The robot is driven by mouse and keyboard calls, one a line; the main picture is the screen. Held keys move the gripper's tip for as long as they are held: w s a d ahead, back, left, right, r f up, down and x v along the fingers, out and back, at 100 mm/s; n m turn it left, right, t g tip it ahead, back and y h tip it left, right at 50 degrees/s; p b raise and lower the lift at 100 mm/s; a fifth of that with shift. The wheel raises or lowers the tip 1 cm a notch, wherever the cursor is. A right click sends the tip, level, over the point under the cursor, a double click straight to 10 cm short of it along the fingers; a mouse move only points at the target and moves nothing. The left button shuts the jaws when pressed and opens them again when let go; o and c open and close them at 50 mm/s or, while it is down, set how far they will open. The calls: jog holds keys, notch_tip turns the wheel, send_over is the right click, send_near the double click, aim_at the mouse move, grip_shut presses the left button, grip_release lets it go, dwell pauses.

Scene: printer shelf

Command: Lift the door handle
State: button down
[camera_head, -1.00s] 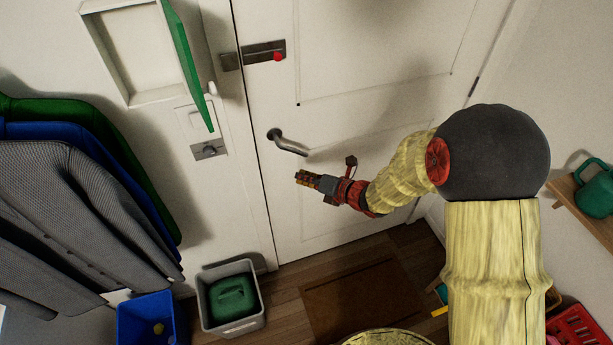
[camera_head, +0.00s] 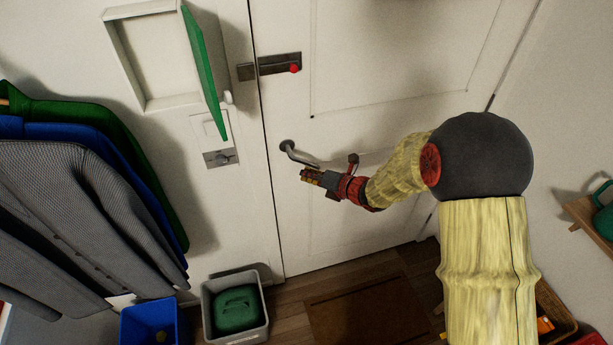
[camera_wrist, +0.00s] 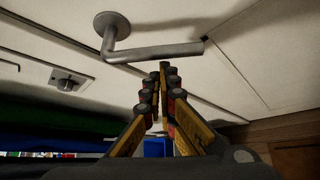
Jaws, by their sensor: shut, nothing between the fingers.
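The grey metal door handle (camera_head: 300,153) is mounted on the white door (camera_head: 360,95). Its lever points to the right and slopes slightly down in the head view. In the wrist view the handle (camera_wrist: 155,50) crosses above the fingertips, with its round base at the upper left. My gripper (camera_head: 304,174) is just below the lever in the head view, with its fingers pointing left. In the wrist view its yellow and black fingers (camera_wrist: 163,72) are together and empty, with the tips close to the lever. I cannot tell whether they touch it.
A bolt with a red knob (camera_head: 270,67) is higher on the door. An open green-doored wall box (camera_head: 206,75) and a lock plate (camera_head: 221,157) are to the left. Jackets (camera_head: 80,220) hang at left. A grey bin (camera_head: 235,305) and blue bin (camera_head: 150,322) stand on the floor.

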aim_at(311, 163)
jog(key=shift+w+d+r+n+h+b, duration=0.15)
jog(key=shift+d+r+n+h+b, duration=0.3)
jog(key=shift+b, duration=0.75)
jog(key=r+n+h+b, duration=0.1)
jog(key=h+b, duration=0.1)
jog(key=d+r+n+h+b, duration=0.1)
jog(key=h+b, duration=0.1)
jog(key=b, duration=0.1)
jog(key=shift+w+d+r+n, duration=0.15)
jog(key=shift+r+n, duration=0.1)
jog(key=shift+n, duration=0.1)
jog(key=shift+d+r+t, duration=0.1)
jog(key=shift+r+t, duration=0.2)
jog(key=shift+b, duration=0.3)
